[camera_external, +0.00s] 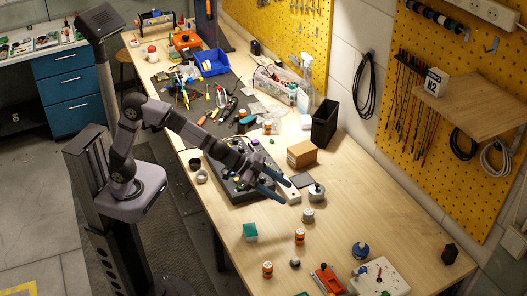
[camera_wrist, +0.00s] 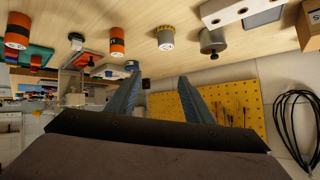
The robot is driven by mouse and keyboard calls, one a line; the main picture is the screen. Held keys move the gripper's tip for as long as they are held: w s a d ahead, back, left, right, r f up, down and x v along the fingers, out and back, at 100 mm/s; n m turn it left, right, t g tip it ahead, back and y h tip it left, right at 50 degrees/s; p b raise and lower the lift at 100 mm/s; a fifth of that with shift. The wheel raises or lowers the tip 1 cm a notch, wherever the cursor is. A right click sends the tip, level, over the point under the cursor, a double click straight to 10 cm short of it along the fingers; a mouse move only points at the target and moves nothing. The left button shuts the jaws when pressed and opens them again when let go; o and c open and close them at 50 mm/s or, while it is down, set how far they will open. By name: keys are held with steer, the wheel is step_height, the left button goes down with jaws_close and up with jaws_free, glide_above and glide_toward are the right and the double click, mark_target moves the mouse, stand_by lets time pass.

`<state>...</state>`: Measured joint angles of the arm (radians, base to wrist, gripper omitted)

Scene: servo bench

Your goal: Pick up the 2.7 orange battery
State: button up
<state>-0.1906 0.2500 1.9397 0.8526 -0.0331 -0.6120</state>
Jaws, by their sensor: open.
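Two orange cylinders that look like batteries stand upright at the front of the bench in the external view: one near the middle (camera_external: 299,236) and one nearer the front edge (camera_external: 268,269). In the wrist view they show as an orange cylinder (camera_wrist: 117,41) at upper centre-left and another (camera_wrist: 17,31) at far left. Their labels are too small to read, so I cannot tell which is 2.7. My gripper (camera_external: 287,194) is open and empty, its blue fingers spread above the bench behind both cylinders. Its fingers also show in the wrist view (camera_wrist: 158,84).
A grey cylinder (camera_external: 307,215) and a grey knobbed weight (camera_external: 316,192) stand close to my gripper. A green block (camera_external: 250,232), red tool (camera_external: 327,279), blue knobbed object (camera_external: 361,250) and white board (camera_external: 382,277) lie around the front. A cardboard box (camera_external: 302,154) stands behind.

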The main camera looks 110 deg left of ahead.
steer(key=w+d+f+m+t+h+b, duration=0.1)
steer(key=w+d+f+m+t+h, duration=0.15)
steer(key=w+d+h, duration=0.35)
steer(key=m+g+h, duration=0.1)
steer(key=m, duration=0.1)
glide_toward(307, 248)
steer(key=w+r, duration=0.2)
steer(key=r, duration=0.1)
steer(key=shift+w+d+r, duration=0.1)
steer(key=shift+d+r, duration=0.05)
steer(key=shift+d, duration=0.25)
steer(key=shift+f, duration=0.4)
steer(key=shift+h, duration=0.3)
steer(key=shift+p+x, duration=0.75)
steer(key=shift+x, duration=2.95)
steer(key=shift+a+r, duration=0.1)
steer(key=shift+c, duration=0.5)
steer(key=shift+w, duration=0.1)
jaws_close()
steer(key=shift+r, duration=0.15)
